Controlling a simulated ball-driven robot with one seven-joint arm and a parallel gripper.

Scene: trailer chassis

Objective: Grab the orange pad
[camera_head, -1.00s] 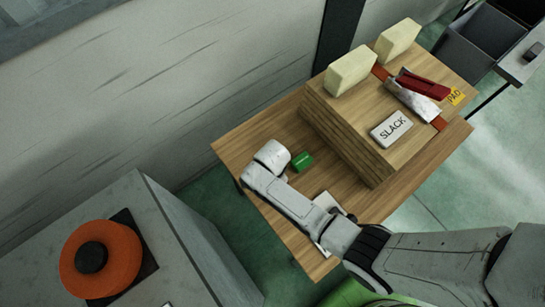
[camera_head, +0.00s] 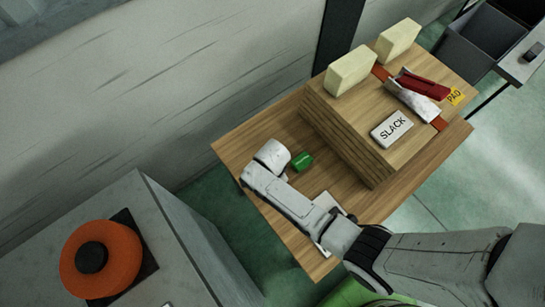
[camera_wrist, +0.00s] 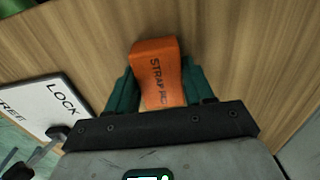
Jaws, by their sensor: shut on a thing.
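The orange pad (camera_wrist: 157,72), printed "STRAP PAD", stands out between the two teal fingers of my gripper (camera_wrist: 156,88) in the wrist view. The fingers are shut on its sides, over the wooden table top. I cannot tell whether the pad touches the table.
A LOCK/FREE plate (camera_wrist: 50,106) lies left of my gripper. A wooden block stack (camera_head: 345,140) carries cream blocks, a red-handled tool (camera_head: 424,84) and a SLACK plate (camera_head: 391,129).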

